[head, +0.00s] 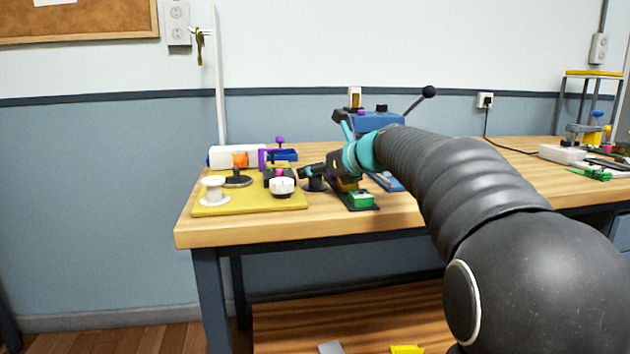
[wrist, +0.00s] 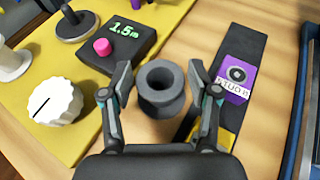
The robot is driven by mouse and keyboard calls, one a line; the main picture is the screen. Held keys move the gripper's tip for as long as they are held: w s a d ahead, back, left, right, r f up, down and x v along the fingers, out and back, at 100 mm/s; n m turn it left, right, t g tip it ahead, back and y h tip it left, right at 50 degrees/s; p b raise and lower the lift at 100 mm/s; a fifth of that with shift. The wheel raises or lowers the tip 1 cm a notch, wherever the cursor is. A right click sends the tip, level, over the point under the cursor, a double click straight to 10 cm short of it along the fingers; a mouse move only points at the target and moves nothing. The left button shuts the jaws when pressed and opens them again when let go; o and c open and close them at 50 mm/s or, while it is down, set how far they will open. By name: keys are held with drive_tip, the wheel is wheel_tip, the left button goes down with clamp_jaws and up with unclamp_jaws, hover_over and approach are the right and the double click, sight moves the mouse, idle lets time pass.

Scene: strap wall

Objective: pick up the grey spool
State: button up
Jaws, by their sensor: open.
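The grey spool (wrist: 163,92) stands upright on the wooden table in the wrist view, its hollow top facing the camera. My gripper (wrist: 161,82) is open, with one finger on each side of the spool. A gap shows between each finger and the spool, so neither appears to touch it. In the head view my gripper (head: 306,172) is low over the table beside the yellow board, and the spool (head: 316,185) shows as a small dark shape under the fingers.
A yellow board (head: 240,204) on the left holds a white spool (head: 214,190), a white knob (wrist: 55,101) and a dark box with a pink button (wrist: 102,47). A dark strip with a purple label (wrist: 236,76) lies right of the spool. A blue machine (head: 372,122) stands behind.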

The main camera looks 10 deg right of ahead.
drive_tip(key=shift+w, duration=0.1)
drive_tip(key=c, duration=0.9)
drive_tip(key=shift+c, duration=0.2)
